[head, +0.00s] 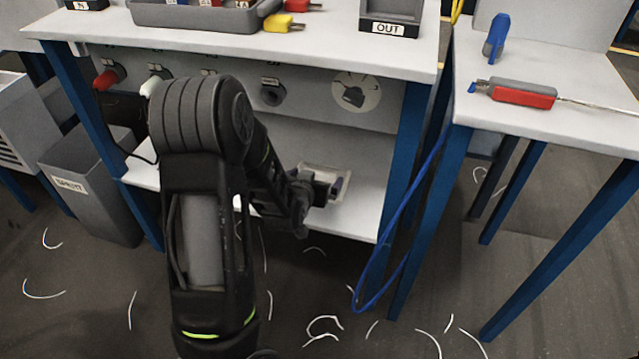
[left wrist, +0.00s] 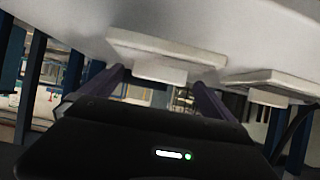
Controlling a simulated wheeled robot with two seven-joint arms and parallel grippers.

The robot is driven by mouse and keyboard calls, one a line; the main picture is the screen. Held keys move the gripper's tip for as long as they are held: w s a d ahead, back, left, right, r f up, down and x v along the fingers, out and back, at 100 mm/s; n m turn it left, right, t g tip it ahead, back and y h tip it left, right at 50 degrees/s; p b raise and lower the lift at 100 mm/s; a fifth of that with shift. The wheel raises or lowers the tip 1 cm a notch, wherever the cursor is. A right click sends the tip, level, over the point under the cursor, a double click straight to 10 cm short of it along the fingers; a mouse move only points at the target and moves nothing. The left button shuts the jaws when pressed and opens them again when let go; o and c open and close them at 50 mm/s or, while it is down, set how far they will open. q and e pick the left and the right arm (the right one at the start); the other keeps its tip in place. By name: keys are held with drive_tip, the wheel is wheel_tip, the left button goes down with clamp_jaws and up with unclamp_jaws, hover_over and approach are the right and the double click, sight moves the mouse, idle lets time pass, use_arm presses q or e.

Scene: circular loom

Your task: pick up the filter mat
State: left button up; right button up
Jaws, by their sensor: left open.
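A pale, flat, squarish piece that looks like the filter mat (head: 318,171) lies on the lower shelf in the head view, partly hidden behind my left gripper (head: 330,189). In the left wrist view, a white slab (left wrist: 190,52) with a smaller block on it shows beyond and between the fingers of my left gripper (left wrist: 160,85). A second similar slab (left wrist: 285,80) is to its right; I cannot tell which one is the mat. My left gripper is open with a gap between its fingers. Whether it touches the mat is unclear. My right gripper is not in view.
The lower shelf (head: 365,205) sits under a workbench (head: 330,45) with blue legs. A blue cable (head: 378,290) hangs beside the right leg. A grey bin (head: 90,190) stands at left. A side table (head: 560,120) holds a red-and-grey tool (head: 522,94). White thread scraps litter the floor.

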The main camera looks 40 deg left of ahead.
use_arm(q)
drive_tip(key=x, duration=0.2)
drive_tip(key=shift+w+f+b, duration=0.2)
drive_tip(key=shift+w+b, duration=0.05)
drive_tip(key=shift+b, duration=0.05)
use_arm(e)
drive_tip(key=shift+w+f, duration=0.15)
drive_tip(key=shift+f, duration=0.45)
use_arm(q)
drive_tip(key=shift+c, duration=0.2)
drive_tip(key=c, duration=1.3)
drive_tip(key=shift+o, duration=0.2)
drive_tip(key=shift+r, duration=0.1)
wheel_tip(320, 180, up, 10)
drive_tip(key=p, duration=0.4)
drive_tip(key=shift+p, duration=0.3)
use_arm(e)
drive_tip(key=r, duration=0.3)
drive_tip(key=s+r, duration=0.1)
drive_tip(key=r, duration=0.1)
